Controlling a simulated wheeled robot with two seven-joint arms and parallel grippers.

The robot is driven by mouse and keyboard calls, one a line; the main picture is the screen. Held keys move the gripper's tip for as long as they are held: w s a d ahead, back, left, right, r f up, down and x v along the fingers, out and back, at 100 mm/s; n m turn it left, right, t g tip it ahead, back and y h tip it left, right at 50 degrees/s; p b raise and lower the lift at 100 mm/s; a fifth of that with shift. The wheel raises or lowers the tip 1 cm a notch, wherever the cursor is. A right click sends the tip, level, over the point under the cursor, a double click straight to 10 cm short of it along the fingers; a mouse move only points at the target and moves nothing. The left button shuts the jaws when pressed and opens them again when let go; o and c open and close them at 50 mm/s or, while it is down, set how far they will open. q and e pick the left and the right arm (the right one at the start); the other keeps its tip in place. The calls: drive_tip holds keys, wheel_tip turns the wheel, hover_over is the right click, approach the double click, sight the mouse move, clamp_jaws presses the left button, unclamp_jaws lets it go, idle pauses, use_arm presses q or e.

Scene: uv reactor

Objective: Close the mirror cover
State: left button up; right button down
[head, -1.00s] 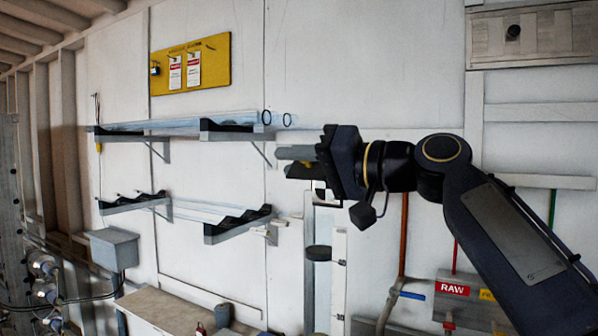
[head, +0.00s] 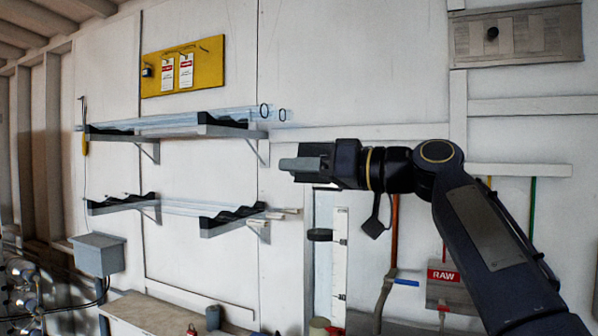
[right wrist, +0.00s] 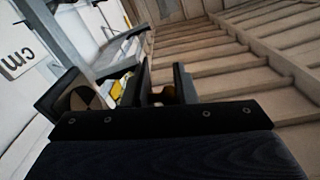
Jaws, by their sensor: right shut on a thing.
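My right gripper (head: 300,164) reaches in from the right with its fingers pointing left, just below the upper shelf end. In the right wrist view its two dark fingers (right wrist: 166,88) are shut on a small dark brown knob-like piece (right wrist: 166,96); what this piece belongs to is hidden. A black round disc (head: 319,235) sits in front of the panel. I cannot tell for sure which part is the mirror cover. My left gripper is not in view.
Two wall shelves hold clear tubes: the upper bracket (head: 228,131) and lower bracket (head: 232,220). A yellow tag board (head: 208,60) hangs above. A grey box (head: 98,254), a bench (head: 150,312), a RAW sign (head: 443,275) and pipes lie lower. The white wall between is clear.

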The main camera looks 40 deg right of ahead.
drive_tip(key=shift+w+d+f+n+b, duration=0.1)
drive_tip(key=shift+f+n+b, duration=0.45)
drive_tip(key=shift+n, duration=0.35)
drive_tip(key=shift+f, duration=0.1)
drive_tip(key=c, duration=1.2)
unclamp_jaws()
drive_tip(key=shift+c, duration=0.2)
